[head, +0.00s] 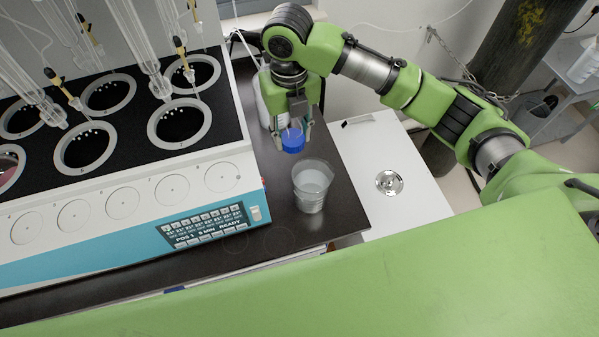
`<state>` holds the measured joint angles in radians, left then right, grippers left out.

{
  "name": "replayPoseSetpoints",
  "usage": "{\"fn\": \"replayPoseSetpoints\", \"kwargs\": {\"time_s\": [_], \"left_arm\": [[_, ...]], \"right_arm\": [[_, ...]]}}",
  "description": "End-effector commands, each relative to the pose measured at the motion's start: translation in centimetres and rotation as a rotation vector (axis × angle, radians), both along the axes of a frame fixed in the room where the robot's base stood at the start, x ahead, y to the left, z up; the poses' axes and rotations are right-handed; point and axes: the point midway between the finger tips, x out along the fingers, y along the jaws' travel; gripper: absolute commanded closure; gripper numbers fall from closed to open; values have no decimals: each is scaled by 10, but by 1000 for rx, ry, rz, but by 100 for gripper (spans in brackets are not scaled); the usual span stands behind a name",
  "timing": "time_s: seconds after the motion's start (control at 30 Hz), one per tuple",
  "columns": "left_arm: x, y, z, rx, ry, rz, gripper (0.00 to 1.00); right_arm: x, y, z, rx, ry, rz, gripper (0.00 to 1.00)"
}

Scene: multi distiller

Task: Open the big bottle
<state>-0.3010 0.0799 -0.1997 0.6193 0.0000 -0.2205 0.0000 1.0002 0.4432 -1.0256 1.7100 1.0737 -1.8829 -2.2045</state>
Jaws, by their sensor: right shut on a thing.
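The big bottle (264,102) is whitish and stands near the back of the dark bench, to the right of the distiller. My right gripper and wrist hide most of it, including its top. My right gripper (292,132) points down in front of it, with its fingers shut on a blue cap (292,143). The cap shows below and in front of the visible part of the bottle and appears apart from it. My left gripper is not in view.
A clear beaker (311,189) stands on the dark bench (262,181), just in front of the cap. The multi distiller (140,190) with glass tubes fills the left. A white counter with a small round drain (389,183) lies to the right. A dark gas cylinder (515,60) stands behind.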

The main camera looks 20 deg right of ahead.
Motion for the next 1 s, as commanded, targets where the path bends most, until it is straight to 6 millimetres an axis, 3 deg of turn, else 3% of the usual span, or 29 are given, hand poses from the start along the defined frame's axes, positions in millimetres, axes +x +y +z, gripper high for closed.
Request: {"fn": "replayPoseSetpoints", "kwargs": {"time_s": [0.2, 0.33, 0.57, 0.8, 1.0], "left_arm": [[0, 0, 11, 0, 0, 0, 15], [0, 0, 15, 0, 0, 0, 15], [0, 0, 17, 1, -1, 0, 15], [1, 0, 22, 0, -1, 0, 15], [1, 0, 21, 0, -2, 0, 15]], "right_arm": [[-2, -1, -59, -3, 6, -4, 91], [-2, -1, -86, -2, 5, -3, 91], [-1, 0, -108, 0, 2, -3, 91], [-1, 0, -143, 0, 1, -3, 91], [0, 0, -150, 0, -1, -3, 91]]}}
